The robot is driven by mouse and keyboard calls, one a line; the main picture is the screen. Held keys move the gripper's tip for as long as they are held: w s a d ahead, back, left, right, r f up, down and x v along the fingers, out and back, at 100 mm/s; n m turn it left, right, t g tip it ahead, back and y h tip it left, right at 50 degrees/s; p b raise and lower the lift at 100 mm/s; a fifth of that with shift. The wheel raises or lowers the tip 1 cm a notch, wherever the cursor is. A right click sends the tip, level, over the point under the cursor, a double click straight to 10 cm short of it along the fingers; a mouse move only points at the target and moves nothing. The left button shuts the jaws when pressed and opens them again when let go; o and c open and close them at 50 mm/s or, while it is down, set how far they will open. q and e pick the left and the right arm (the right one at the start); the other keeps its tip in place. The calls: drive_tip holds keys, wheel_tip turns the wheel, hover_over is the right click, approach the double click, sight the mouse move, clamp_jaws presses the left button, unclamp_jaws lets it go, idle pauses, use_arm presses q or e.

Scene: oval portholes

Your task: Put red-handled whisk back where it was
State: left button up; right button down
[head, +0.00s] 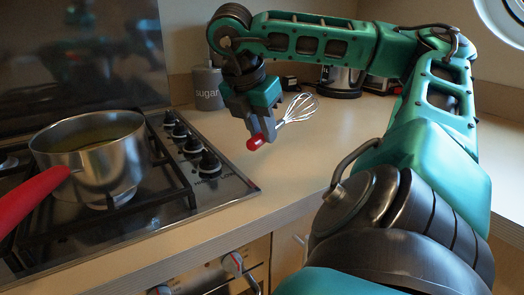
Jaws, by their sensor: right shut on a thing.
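The red-handled whisk (297,109) is in my right gripper (262,128), above the counter to the right of the stove. The gripper points down and is shut on the whisk's handle. The red end of the handle sticks out toward the lower left, and the wire loops point to the upper right. The middle of the handle is hidden by the fingers. I cannot tell the exact height of the whisk above the counter. My left gripper is not in view.
A steel pot (92,160) with a red handle stands on the stove (215,195) at left. A grey sugar canister (207,88) and a metal appliance (341,80) stand at the back. The counter (290,165) below and right of the whisk is clear.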

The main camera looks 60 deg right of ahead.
wheel_tip(320, 180, down, 4)
drive_tip(key=shift+r+b, duration=0.25)
drive_tip(key=shift+b, duration=0.25)
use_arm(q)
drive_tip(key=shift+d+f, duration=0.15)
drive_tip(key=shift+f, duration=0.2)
use_arm(e)
drive_tip(key=shift+f, duration=0.15)
drive_tip(key=shift+f, duration=0.15)
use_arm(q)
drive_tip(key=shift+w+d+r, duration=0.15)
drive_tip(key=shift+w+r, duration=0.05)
use_arm(e)
drive_tip(key=c, duration=1)
unclamp_jaws()
drive_tip(key=shift+o, duration=0.2)
